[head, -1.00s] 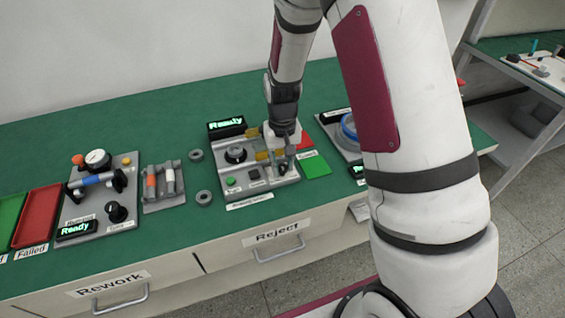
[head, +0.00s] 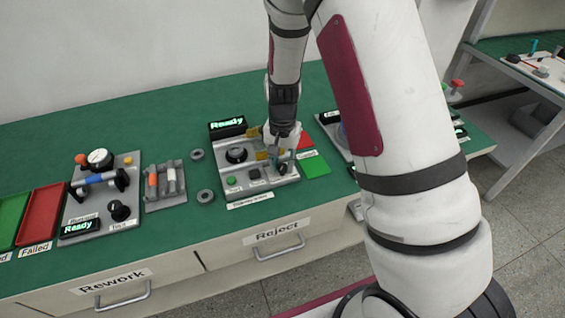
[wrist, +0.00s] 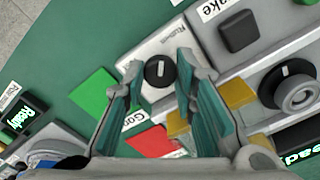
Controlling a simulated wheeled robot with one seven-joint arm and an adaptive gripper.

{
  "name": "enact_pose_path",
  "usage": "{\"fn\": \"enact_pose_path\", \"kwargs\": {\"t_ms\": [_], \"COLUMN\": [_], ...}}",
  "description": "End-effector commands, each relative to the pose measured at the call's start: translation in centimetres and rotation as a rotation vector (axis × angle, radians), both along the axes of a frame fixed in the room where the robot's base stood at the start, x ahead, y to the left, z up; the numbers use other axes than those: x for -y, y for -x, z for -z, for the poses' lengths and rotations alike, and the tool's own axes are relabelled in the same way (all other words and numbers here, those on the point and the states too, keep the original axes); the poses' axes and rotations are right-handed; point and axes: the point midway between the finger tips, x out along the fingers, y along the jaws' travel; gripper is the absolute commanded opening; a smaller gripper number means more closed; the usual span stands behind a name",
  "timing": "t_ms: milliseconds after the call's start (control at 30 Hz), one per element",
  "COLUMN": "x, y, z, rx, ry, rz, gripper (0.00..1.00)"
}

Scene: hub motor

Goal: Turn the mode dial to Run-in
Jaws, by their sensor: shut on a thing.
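A small black dial (wrist: 160,72) with a white pointer line sits on a pale plate of the middle station, with a label beside it that is too blurred to read surely. In the wrist view its pointer runs roughly up and down the picture. My gripper (wrist: 160,75) has its teal-padded fingers on either side of the dial, and is shut on it. In the head view my gripper (head: 281,158) is at the right part of the middle station (head: 262,193), mostly covering the dial there.
Beside the dial are a black square button (wrist: 238,32), a yellow block (wrist: 236,93) and a larger round black fixture (wrist: 288,88). Green (head: 316,166) and red (head: 306,141) pads lie to the right. A lit "Ready" display (head: 227,124) stands behind.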

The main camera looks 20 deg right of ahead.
Motion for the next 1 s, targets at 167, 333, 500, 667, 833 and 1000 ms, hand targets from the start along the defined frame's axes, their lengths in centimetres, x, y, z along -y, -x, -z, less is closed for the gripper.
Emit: {"fn": "enact_pose_path", "kwargs": {"t_ms": [167, 333, 500, 667, 833, 1000], "x": [-0.1, -0.1, -0.1, 0.0, 0.0, -0.1], "y": [-0.1, -0.1, -0.1, 0.0, -0.1, -0.1], "z": [0.0, 0.0, 0.0, 0.0, -0.8, -3.7], "rx": [0.002, 0.002, 0.001, 0.001, 0.004, 0.006], "ry": [-0.001, -0.001, -0.002, -0.001, 0.000, -0.002], "rz": [0.003, 0.002, 0.002, 0.002, 0.001, 0.001], "gripper": [0.00, 0.30, 0.46, 0.46, 0.46, 0.46]}}
